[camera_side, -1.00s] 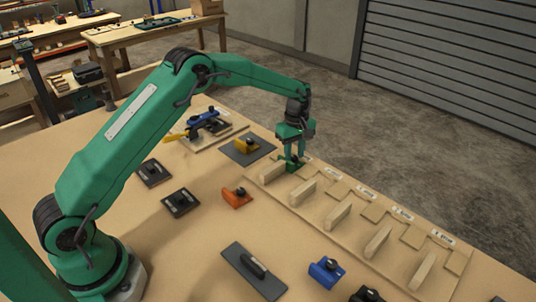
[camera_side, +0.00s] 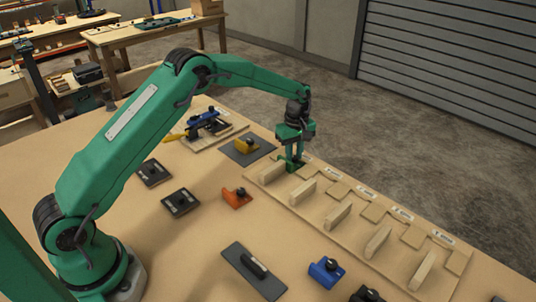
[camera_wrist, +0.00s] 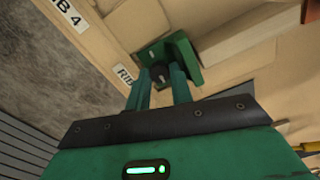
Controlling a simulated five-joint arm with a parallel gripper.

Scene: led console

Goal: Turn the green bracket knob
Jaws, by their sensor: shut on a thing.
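The green bracket (camera_wrist: 186,58) sits at the far end of the row of wooden ribs, next to a rib label. Its dark knob (camera_wrist: 160,74) shows in the wrist view between the fingertips. My gripper (camera_wrist: 160,84) is shut on the knob from above. In the side view my gripper (camera_side: 291,163) stands nearly upright over the green bracket (camera_side: 294,166), and the fingers hide most of the knob. How far the knob is turned cannot be told.
A wooden board (camera_side: 365,212) with several upright ribs and labels runs to the lower right. An orange bracket (camera_side: 237,197), a yellow bracket (camera_side: 246,146) on a dark plate, and a blue bracket (camera_side: 326,270) stand nearby.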

